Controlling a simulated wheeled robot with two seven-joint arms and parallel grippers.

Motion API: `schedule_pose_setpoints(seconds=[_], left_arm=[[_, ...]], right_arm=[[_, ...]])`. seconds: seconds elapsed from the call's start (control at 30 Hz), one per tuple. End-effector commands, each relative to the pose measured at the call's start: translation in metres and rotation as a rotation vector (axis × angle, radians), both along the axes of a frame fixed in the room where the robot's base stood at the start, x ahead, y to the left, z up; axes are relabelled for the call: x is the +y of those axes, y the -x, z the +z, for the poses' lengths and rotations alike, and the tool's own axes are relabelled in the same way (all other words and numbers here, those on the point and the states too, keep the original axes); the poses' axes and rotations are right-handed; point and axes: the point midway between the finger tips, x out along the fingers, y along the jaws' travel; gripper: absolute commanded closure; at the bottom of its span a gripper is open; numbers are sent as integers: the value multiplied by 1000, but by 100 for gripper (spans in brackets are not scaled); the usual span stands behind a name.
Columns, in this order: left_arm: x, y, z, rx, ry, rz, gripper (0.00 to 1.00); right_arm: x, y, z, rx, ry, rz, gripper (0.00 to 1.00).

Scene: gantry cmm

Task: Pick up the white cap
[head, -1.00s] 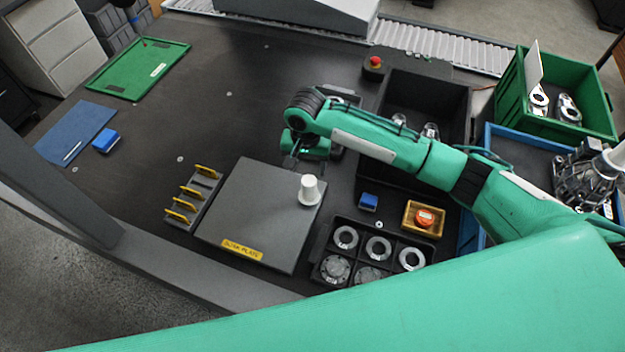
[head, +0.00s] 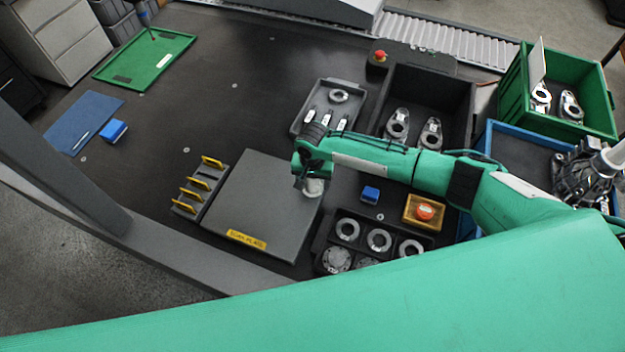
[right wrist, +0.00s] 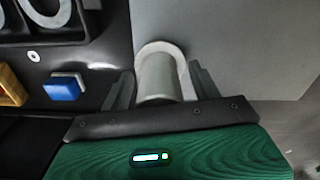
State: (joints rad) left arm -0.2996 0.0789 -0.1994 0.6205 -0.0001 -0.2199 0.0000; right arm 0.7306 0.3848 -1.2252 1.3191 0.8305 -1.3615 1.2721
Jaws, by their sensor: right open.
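The white cap (head: 313,187) stands near the right edge of the grey plate (head: 262,205), partly hidden under my right gripper in the head view. In the right wrist view the cap (right wrist: 158,74) sits between the two fingers of my right gripper (right wrist: 160,88). The fingers are open, one on each side, and the near part of the cap is hidden by the gripper body. I cannot tell whether a finger touches it. My right gripper (head: 308,183) is over the cap in the head view. My left gripper is not in view.
A blue block (head: 370,195), an orange tray (head: 424,212) and a black holder with rings (head: 362,246) lie right of the plate. A rack with yellow tabs (head: 199,190) stands left of it.

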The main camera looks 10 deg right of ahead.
Motion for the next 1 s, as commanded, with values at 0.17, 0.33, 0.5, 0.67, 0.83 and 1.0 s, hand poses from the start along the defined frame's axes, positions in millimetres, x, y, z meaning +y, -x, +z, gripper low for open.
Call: schedule_pose_setpoints(seconds=[0.17,0.33,0.5,0.67,0.83,1.0], left_arm=[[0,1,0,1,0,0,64],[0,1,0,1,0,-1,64],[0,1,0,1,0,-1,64],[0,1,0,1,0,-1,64],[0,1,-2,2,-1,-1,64],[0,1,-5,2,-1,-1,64]], right_arm=[[0,0,0,0,0,0,39],[0,0,0,0,0,0,72],[0,0,0,0,0,0,85],[0,0,1,0,0,0,85],[1,0,8,-1,-2,1,85],[0,0,31,-3,-2,1,85]])
